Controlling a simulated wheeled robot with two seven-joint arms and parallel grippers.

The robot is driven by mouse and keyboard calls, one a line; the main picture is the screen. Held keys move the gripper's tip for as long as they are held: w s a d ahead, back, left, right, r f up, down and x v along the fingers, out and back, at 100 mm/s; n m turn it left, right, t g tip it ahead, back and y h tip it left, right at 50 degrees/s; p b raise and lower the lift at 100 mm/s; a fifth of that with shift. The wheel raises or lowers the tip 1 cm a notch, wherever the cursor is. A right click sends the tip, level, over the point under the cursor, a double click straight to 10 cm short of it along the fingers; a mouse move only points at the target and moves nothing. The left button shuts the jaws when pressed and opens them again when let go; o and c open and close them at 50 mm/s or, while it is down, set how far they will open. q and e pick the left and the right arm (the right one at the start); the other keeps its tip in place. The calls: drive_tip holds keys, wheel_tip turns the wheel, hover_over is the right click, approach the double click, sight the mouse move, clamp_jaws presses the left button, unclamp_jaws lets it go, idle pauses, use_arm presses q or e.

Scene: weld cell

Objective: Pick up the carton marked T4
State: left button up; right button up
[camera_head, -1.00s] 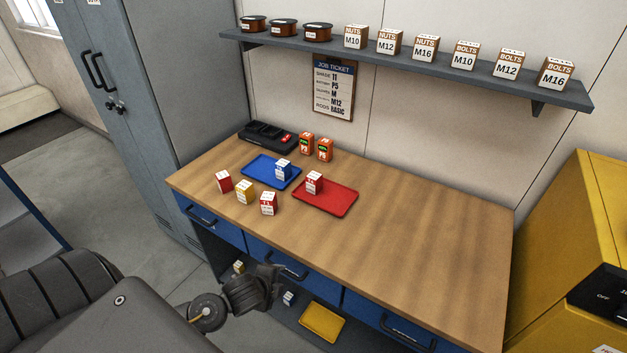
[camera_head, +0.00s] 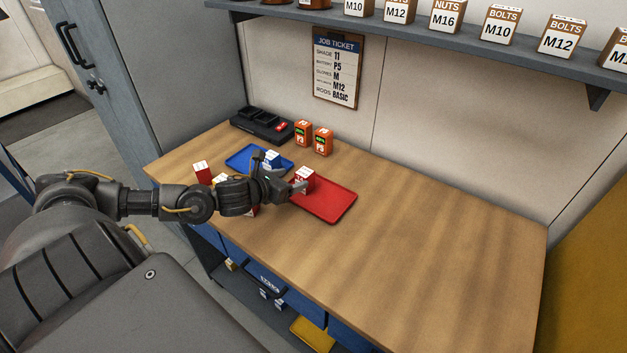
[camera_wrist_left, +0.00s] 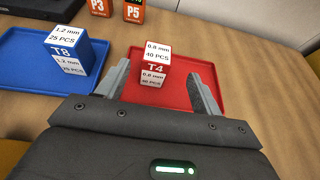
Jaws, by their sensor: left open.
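The carton marked T4 (camera_wrist_left: 154,63) is white and red and stands on the red tray (camera_wrist_left: 186,103), in the left wrist view. It also shows in the head view (camera_head: 305,177), at the left end of the red tray (camera_head: 332,203). My left gripper (camera_wrist_left: 160,85) is open, with one finger on each side of the carton's near side, and is not closed on it. In the head view my left gripper (camera_head: 288,186) reaches in from the left, right beside the carton. My right gripper is not in view.
A blue tray (camera_wrist_left: 25,77) with a T8 carton (camera_wrist_left: 76,54) lies to the left. Orange batteries P3 (camera_head: 302,133) and P5 (camera_head: 323,140) stand behind, near a black charger (camera_head: 262,126). A red carton (camera_head: 202,172) stands left, partly behind my arm. The bench's right side is clear.

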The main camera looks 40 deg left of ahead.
sight(308, 173)
use_arm(q)
drive_tip(key=p+x, duration=0.1)
drive_tip(key=x, duration=0.1)
drive_tip(key=shift+w+a+r, duration=0.1)
drive_tip(key=shift+w+a, duration=0.05)
drive_tip(key=shift+w, duration=0.2)
drive_tip(key=shift+p+x, duration=0.4)
drive_tip(key=shift+x, duration=0.7)
drive_tip(key=shift+s, duration=0.15)
drive_tip(key=shift+w+p, duration=0.25)
drive_tip(key=shift+p, duration=0.1)
drive_tip(key=p+x, duration=0.1)
drive_tip(key=x, duration=0.2)
drive_tip(key=shift+w+a+f+p, duration=0.1)
drive_tip(key=shift+w+f+p, duration=0.15)
drive_tip(key=shift+f+p, duration=0.15)
drive_tip(key=shift+w+f, duration=0.25)
drive_tip(key=shift+w, duration=0.2)
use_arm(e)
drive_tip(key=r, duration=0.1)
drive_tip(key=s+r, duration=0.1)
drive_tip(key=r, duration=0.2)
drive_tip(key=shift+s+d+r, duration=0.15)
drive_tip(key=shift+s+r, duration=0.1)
use_arm(q)
drive_tip(key=shift+c, duration=0.5)
